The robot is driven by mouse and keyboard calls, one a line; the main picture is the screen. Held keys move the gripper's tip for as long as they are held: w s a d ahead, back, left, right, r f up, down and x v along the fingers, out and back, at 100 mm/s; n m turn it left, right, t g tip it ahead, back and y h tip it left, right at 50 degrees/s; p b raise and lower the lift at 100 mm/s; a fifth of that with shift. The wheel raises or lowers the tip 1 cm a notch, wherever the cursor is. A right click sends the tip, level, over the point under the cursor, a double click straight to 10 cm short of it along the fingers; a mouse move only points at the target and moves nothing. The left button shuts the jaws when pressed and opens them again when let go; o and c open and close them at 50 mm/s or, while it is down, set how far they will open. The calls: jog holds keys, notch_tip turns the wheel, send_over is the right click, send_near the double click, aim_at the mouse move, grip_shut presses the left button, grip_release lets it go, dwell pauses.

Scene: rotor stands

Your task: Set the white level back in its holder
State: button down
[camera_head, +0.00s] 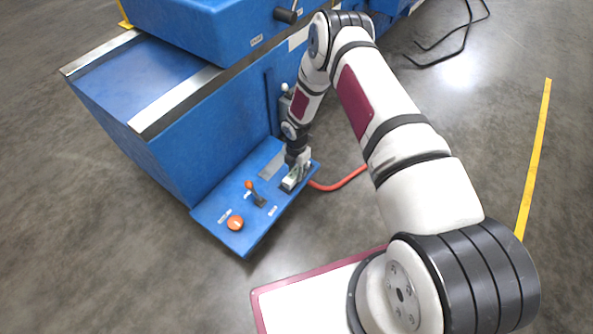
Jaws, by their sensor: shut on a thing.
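My gripper (297,169) is at the right end of the blue shelf, pointing down. It is shut on a small pale thing, seemingly the white level (291,182), low over or on the shelf. The fingers hide part of the level, and its ends are hard to make out. I cannot make out the holder clearly; a grey plate (273,165) lies on the shelf just left of my gripper.
The blue shelf (236,196) juts from a large blue machine (215,125). It carries an orange button (235,223) and a lever with an orange knob (249,185). A red hose (345,182) runs right from the shelf. Open floor lies to the left.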

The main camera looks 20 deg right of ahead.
jog(key=shift+f, duration=0.2)
jog(key=c, duration=1.2)
grip_release()
jog(key=shift+r+p, duration=3.7)
jog(key=shift+r, duration=2.8)
